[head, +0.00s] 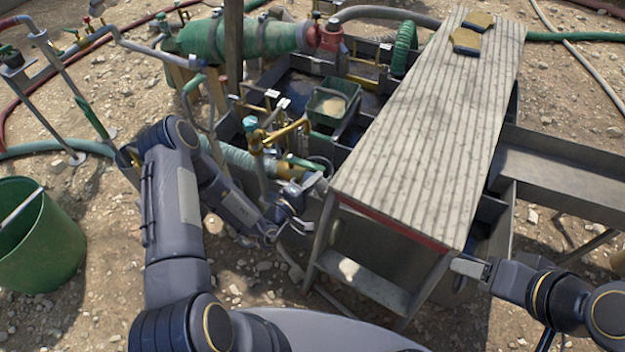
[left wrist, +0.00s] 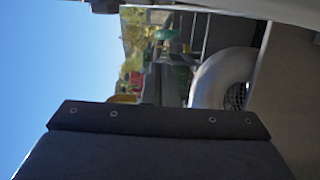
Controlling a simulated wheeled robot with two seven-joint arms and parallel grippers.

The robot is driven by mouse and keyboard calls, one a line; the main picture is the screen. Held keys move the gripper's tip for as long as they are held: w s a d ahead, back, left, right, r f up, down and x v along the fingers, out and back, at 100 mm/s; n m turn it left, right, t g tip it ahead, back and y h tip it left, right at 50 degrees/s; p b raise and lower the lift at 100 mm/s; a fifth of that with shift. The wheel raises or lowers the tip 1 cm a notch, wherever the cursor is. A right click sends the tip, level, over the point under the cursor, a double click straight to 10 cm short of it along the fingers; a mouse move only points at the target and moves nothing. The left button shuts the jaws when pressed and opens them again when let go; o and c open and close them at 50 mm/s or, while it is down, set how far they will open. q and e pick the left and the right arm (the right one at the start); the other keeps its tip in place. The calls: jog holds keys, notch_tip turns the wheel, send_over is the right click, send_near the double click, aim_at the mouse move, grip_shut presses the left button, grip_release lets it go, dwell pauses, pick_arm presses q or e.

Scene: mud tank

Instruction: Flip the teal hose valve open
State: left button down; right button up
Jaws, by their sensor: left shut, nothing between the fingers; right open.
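The teal hose (head: 230,157) runs right into a brass fitting (head: 291,170) on the tank's near left side. A green lever (head: 304,162) lies nearly along the line of the hose at this fitting. A smaller teal handle (head: 250,123) stands on brass pipework just above. My left gripper (head: 297,216) is shut and empty, below and close to the brass fitting; I cannot tell whether it touches anything. In the left wrist view a dark part of mine fills the bottom, and the valve is not clearly seen. My right gripper (head: 468,267) is open and empty by the plank deck's near right corner.
The plank deck (head: 430,130) with two yellowish pads (head: 467,40) covers the tank's right side. Steps (head: 370,285) stand below its near end. A green bucket (head: 45,240) is at far left. A grey curved pipe (left wrist: 222,78) shows in the left wrist view.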

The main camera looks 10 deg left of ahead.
pick_arm(q)
jog(key=shift+w+d+r, duration=0.15)
jog(key=shift+w, duration=0.05)
jog(key=shift+s, duration=0.1)
jog(key=p+v, duration=0.1)
jog(key=v, duration=0.7)
dwell(0.5)
